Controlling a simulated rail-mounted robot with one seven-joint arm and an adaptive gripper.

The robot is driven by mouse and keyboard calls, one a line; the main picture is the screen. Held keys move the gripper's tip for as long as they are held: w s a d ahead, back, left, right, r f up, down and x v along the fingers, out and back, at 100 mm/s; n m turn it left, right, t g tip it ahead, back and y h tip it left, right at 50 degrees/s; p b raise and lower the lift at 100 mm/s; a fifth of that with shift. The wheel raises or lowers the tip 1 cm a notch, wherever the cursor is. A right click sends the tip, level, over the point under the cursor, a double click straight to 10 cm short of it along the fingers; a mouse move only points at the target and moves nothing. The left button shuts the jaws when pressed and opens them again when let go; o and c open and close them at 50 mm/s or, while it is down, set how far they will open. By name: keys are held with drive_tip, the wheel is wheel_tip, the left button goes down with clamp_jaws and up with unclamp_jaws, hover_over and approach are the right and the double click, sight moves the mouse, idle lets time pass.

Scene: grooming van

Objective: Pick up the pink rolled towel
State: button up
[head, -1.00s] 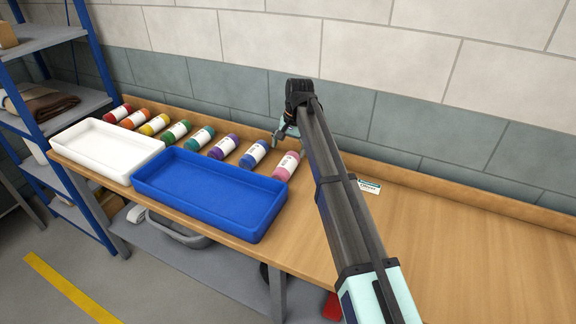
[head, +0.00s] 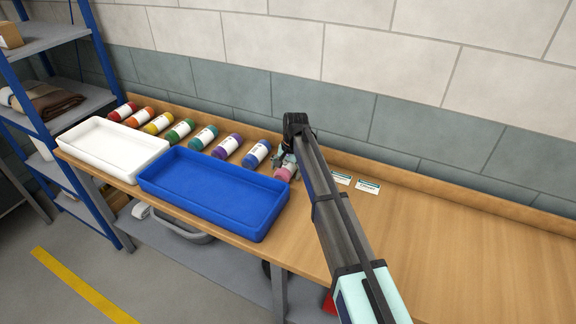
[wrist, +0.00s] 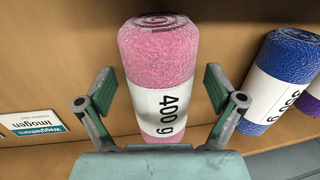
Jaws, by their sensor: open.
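The pink rolled towel (wrist: 158,50) lies on the wooden bench with a white band marked "400 g" around it. In the wrist view it lies between the two open fingers of my gripper (wrist: 162,95), which stand on either side of its banded part. I cannot tell whether they touch it. In the head view the pink towel (head: 286,172) is at the right end of the row of rolled towels, partly hidden by my gripper (head: 284,158), which is over it.
The blue rolled towel (wrist: 283,75) lies close to the right in the wrist view. A blue tray (head: 210,200) and a white tray (head: 105,152) stand in front of the row. Name cards (head: 367,187) lie right of my arm. The right of the bench is clear.

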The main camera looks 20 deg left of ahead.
drive_tip(key=shift+f, duration=0.25)
drive_tip(key=c, duration=1.3)
drive_tip(key=shift+r, duration=0.15)
